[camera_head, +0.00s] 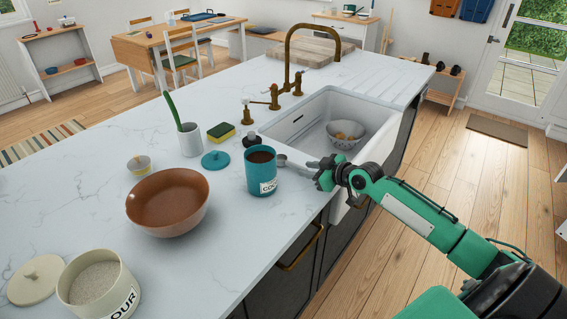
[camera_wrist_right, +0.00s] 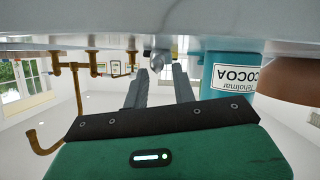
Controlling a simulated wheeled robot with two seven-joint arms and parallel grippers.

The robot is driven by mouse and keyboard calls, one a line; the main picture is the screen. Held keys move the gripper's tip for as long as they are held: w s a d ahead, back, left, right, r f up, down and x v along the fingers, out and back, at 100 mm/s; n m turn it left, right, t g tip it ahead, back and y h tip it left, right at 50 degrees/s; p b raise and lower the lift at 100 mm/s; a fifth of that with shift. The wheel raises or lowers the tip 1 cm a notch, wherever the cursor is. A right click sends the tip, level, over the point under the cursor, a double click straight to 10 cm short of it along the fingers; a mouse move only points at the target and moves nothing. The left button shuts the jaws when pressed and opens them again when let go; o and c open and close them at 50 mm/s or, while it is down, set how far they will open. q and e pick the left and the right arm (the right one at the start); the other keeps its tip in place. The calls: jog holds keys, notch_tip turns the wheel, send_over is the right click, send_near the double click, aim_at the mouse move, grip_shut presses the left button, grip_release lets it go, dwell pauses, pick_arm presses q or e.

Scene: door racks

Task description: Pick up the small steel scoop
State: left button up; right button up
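The small steel scoop (camera_head: 282,160) lies on the white worktop just right of the teal cocoa canister (camera_head: 260,174), near the sink's corner. In the right wrist view, which is upside down, a small shiny metal piece (camera_wrist_right: 157,63) that looks like the scoop shows just past the gap between my fingertips. My right gripper (camera_head: 316,168) is low over the worktop edge beside the sink, to the right of the scoop. Its two fingers (camera_wrist_right: 159,84) are apart with nothing visible between them. Whether they touch the scoop cannot be told. My left gripper is not in view.
The cocoa canister stands close beside the scoop. A brown bowl (camera_head: 168,202), a teal lid (camera_head: 215,160), a sponge (camera_head: 221,131) and a dark-topped bottle (camera_head: 251,140) are nearby. The white sink (camera_head: 318,115) holds a bowl (camera_head: 345,134). A flour canister (camera_head: 98,284) stands front left.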

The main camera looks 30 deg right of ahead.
aim_at(301, 167)
jog(key=p+x, duration=0.1)
jog(key=x, duration=0.2)
jog(key=shift+w+r, duration=0.15)
jog(key=shift+w, duration=0.1)
jog(key=shift+w+a+f, duration=0.15)
jog(key=shift+w+f, duration=0.15)
jog(key=shift+w, duration=0.15)
jog(key=shift+c, duration=0.2)
grip_shut()
jog(key=shift+r, duration=0.15)
